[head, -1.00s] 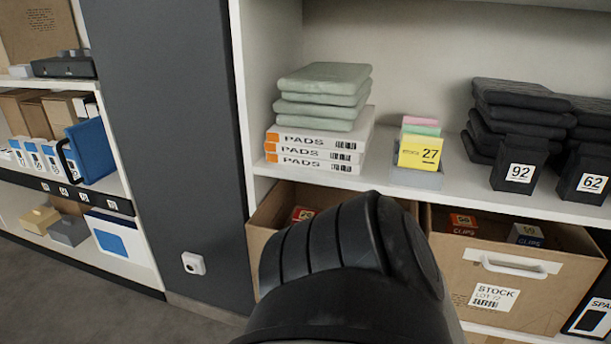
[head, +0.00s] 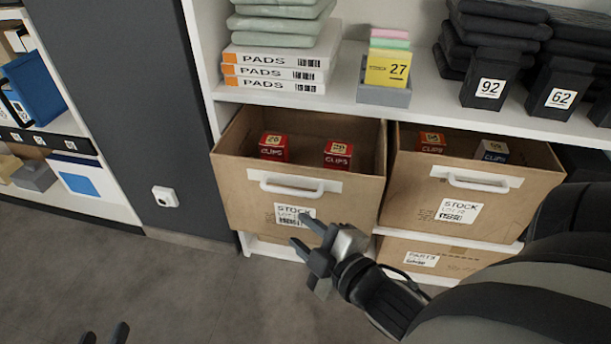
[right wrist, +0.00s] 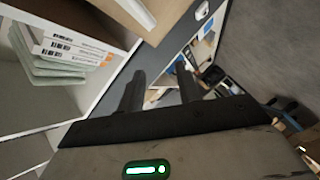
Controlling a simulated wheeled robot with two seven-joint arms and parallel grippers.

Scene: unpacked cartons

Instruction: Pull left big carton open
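The left big carton (head: 240,204) stands on the shelf below the pads, open at the top. Its white handle (head: 292,187) is on the front, above a STOCK label. Two red CLIPS boxes (head: 273,147) (head: 338,155) are inside. My right gripper (head: 305,238) is open and empty, in front of and below the handle, apart from it. Its spread fingers also show in the right wrist view (right wrist: 160,92), with a carton and handle at the top edge. My left gripper (head: 104,335) shows only its separated fingertips at the bottom left, far from the carton.
A similar carton (head: 475,195) with a handle stands to the right. A PARTS carton (head: 440,258) sits below. The grey floor in front is clear at left.

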